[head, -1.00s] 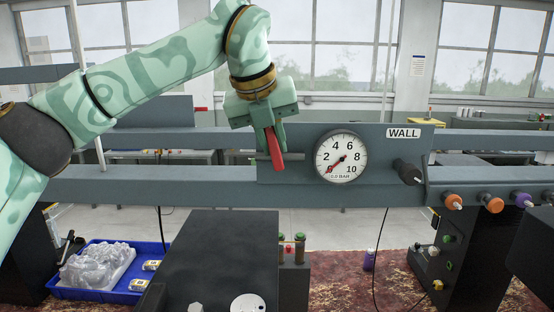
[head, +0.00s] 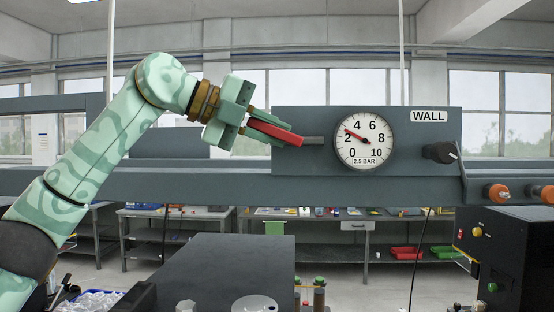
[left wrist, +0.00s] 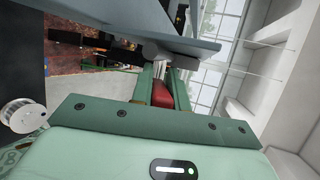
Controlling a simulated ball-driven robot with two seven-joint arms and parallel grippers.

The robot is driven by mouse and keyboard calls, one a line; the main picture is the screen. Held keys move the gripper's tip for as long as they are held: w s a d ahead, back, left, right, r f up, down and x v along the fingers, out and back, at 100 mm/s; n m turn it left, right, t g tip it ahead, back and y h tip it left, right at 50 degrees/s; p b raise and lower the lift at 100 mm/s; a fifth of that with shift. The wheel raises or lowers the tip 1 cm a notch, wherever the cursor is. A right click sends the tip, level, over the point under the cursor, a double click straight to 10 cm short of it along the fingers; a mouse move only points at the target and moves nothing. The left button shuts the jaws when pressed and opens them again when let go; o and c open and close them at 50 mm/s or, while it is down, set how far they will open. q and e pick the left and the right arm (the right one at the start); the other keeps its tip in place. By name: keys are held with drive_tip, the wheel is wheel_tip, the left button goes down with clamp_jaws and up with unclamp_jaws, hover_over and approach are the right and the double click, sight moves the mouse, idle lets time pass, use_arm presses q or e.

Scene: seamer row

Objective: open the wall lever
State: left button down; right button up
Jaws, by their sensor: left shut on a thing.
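The red wall lever (head: 275,132) is on the left end of the dark wall panel (head: 430,150) marked WALL. It lies nearly level, pointing left and slightly up, roughly in line with the short grey pipe stub (head: 313,141). My left gripper (head: 248,124) is shut on the lever's outer end. In the left wrist view the red lever (left wrist: 162,95) shows between the green fingers (left wrist: 163,82). The round gauge (head: 364,149) on the panel reads 2.5 BAR, its needle pointing upper left. My right gripper is not in view.
A black knob (head: 440,152) sits at the panel's right end. Orange knobs (head: 497,194) line the rail to its right. The rail (head: 150,184) runs below the lever. A dark box (head: 225,270) stands in front. Benches stand behind, and the air above the lever is clear.

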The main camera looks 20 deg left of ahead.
use_arm(q)
drive_tip(key=shift+a+f+n+t+h+b, duration=0.1)
drive_tip(key=shift+f+n+t+h+b, duration=0.4)
drive_tip(key=shift+b, duration=1)
drive_tip(key=shift+a+f+n+t+h+b, duration=0.1)
drive_tip(key=shift+f+t+h+b, duration=0.35)
drive_tip(key=shift+h+b, duration=0.8)
drive_tip(key=shift+r+y, duration=0.2)
drive_tip(key=shift+y, duration=0.05)
drive_tip(key=c, duration=1.4)
unclamp_jaws()
drive_tip(key=shift+o, duration=0.2)
drive_tip(key=shift+s, duration=0.1)
drive_tip(key=f+v, duration=0.1)
drive_tip(key=v, duration=1.5)
drive_tip(key=shift+s+r, duration=0.15)
drive_tip(key=shift+r, duration=0.2)
